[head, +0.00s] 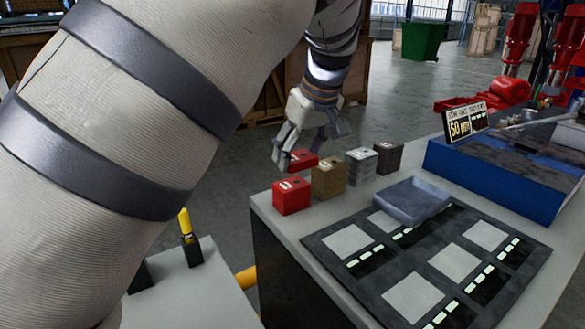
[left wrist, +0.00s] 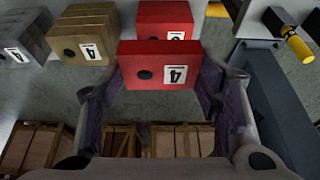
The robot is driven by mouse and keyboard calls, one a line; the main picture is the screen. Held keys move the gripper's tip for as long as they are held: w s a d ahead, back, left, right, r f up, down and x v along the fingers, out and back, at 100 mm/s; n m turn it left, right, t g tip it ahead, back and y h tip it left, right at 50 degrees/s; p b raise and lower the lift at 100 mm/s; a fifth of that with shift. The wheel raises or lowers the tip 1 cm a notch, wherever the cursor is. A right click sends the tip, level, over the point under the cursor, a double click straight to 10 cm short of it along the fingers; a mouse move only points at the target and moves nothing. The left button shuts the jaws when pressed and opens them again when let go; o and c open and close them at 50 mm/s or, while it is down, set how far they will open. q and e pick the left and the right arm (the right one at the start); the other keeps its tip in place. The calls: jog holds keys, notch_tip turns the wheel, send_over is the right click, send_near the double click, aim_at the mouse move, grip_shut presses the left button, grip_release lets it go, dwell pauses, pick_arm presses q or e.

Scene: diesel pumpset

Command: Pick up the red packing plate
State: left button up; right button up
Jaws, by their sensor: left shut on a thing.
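The red packing plate (head: 303,161) is held between the fingers of my left gripper (head: 304,143), at the edge of the table. In the left wrist view the same plate (left wrist: 140,60) fills the gap between the fingers, showing a dark round hole and a white label with a 4. My left gripper (left wrist: 158,90) is shut on it. A red stack (head: 291,197) stands on the table nearer to the camera, apart from the held plate; it also shows in the left wrist view (left wrist: 164,18). My right gripper is not in view.
Brown (head: 328,178), grey (head: 360,167) and darker (head: 389,157) stacks stand in a row beside the red one. A grey-blue tray (head: 412,203) rests on a dark mat with pale squares (head: 318,240). A blue bin (head: 500,175) and a "60 µm" sign (head: 466,120) stand behind.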

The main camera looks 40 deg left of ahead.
pick_arm(q)
jog(key=d+r, duration=0.8)
jog(key=d, duration=0.4)
jog(key=shift+w+d+b, duration=0.15)
jog(key=shift+w+b, duration=0.1)
jog(key=shift+b, duration=0.05)
